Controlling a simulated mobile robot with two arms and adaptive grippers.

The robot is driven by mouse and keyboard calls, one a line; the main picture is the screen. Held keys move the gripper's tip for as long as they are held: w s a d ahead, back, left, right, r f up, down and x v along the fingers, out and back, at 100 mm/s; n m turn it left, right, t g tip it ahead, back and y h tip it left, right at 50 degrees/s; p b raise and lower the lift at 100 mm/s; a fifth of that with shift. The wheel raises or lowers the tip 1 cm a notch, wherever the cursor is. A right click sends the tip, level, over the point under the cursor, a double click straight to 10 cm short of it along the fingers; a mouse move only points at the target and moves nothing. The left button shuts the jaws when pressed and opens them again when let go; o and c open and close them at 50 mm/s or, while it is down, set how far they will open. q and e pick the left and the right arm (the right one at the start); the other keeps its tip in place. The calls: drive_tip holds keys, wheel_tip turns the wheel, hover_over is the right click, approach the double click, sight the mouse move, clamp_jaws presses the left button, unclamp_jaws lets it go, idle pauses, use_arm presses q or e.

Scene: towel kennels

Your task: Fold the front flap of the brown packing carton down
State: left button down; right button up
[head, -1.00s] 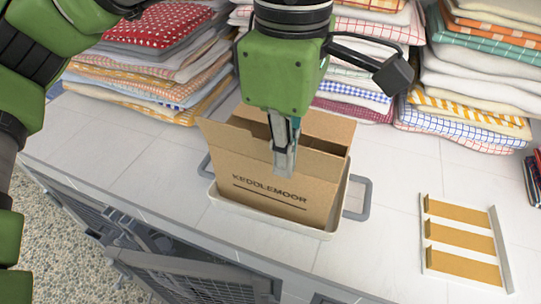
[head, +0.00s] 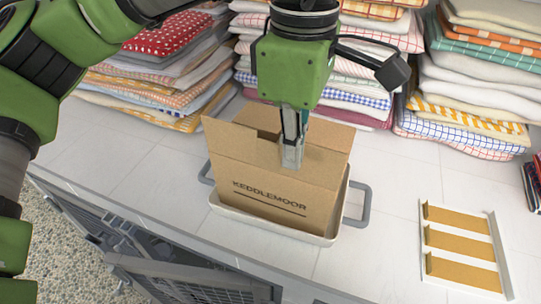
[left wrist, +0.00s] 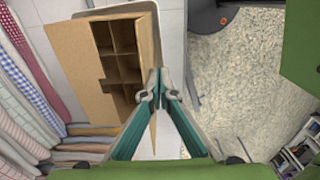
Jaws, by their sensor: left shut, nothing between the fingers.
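The brown packing carton (head: 235,178), printed KEDDLEMOOR, stands upright in a shallow white tray (head: 225,207). Its front flap (head: 235,145) rises from the front wall, not folded over the opening. In the left wrist view the carton (left wrist: 75,62) shows several divided compartments (left wrist: 122,68), a wide panel on the left and a thin brown edge at lower right. My left gripper (head: 291,160) is shut and empty, pointing down at the top of the front flap and hiding part of it. It also shows in the left wrist view (left wrist: 160,78). I cannot tell whether it touches the flap. My right gripper is out of view.
Stacks of folded towels (head: 460,110) stand behind the carton. A white rack with yellow strips (head: 460,245) lies to the right. Grey tray handles (head: 360,205) stick out at the sides. The white counter ends at the front above grey mesh doors (head: 180,275).

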use_arm(q)
drive_tip(key=w+d+f+b, duration=0.1)
drive_tip(key=w+d+f, duration=0.1)
drive_tip(key=w+f, duration=0.2)
drive_tip(key=shift+w+f, duration=0.4)
drive_tip(key=shift+w, duration=0.6)
idle(1.2)
wheel_tip(320, 180, up, 8)
drive_tip(key=p, duration=0.5)
idle(0.4)
